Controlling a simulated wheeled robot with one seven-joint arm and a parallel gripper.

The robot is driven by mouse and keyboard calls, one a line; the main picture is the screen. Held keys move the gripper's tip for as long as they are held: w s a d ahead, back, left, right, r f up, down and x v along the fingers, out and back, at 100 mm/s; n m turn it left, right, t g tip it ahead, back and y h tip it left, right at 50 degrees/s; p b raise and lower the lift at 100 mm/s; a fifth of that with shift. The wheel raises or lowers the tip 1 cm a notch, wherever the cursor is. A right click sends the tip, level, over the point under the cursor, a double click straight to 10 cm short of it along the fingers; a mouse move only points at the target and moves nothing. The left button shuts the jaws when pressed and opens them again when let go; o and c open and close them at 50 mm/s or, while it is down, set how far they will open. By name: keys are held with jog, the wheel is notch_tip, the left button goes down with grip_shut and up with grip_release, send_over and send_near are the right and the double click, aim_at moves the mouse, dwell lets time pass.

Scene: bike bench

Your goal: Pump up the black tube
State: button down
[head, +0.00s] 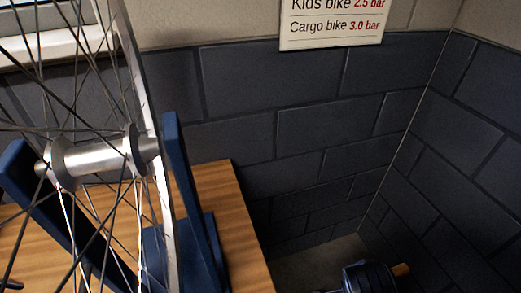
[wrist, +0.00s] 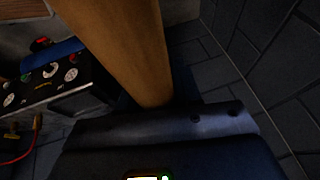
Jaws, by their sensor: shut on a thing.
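My gripper (head: 370,278) is at the bottom edge of the head view, right of the bench, low near the dark wall. It is shut on a wooden handle (head: 400,269), whose end pokes out to its right. In the wrist view the wooden handle (wrist: 122,45) runs large from the top down to my dark gripper (wrist: 150,112). It looks like a pump handle, but the pump's body is hidden or out of view. I cannot make out the black tube in either view.
A spoked wheel (head: 98,158) stands in a blue stand (head: 185,185) on the wooden bench (head: 232,215). A pressure sign (head: 332,18) hangs on the wall. In the wrist view, a black panel with dials (wrist: 50,72) and a red hose (wrist: 22,153) are at left.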

notch_tip(320, 180, up, 15)
jog(key=w+d+p, duration=0.1)
jog(key=p, duration=0.1)
jog(key=shift+w+d+r, duration=0.2)
jog(key=shift+w+d, duration=0.05)
jog(key=shift+d, duration=0.05)
dwell(0.5)
jog(key=f+b, duration=0.5)
jog(key=f, duration=0.5)
jog(key=s+a+f+b, duration=0.1)
jog(key=f+b, duration=0.5)
jog(key=f, duration=0.4)
jog(key=s+a+f+b, duration=0.1)
jog(key=f+b, duration=0.4)
jog(key=f, duration=0.5)
jog(key=shift+s+a+f+b, duration=0.1)
jog(key=shift+s+b, duration=0.05)
jog(key=shift+b, duration=0.15)
jog(key=shift+r, duration=0.25)
jog(key=shift+f, duration=0.1)
jog(key=shift+w, duration=0.25)
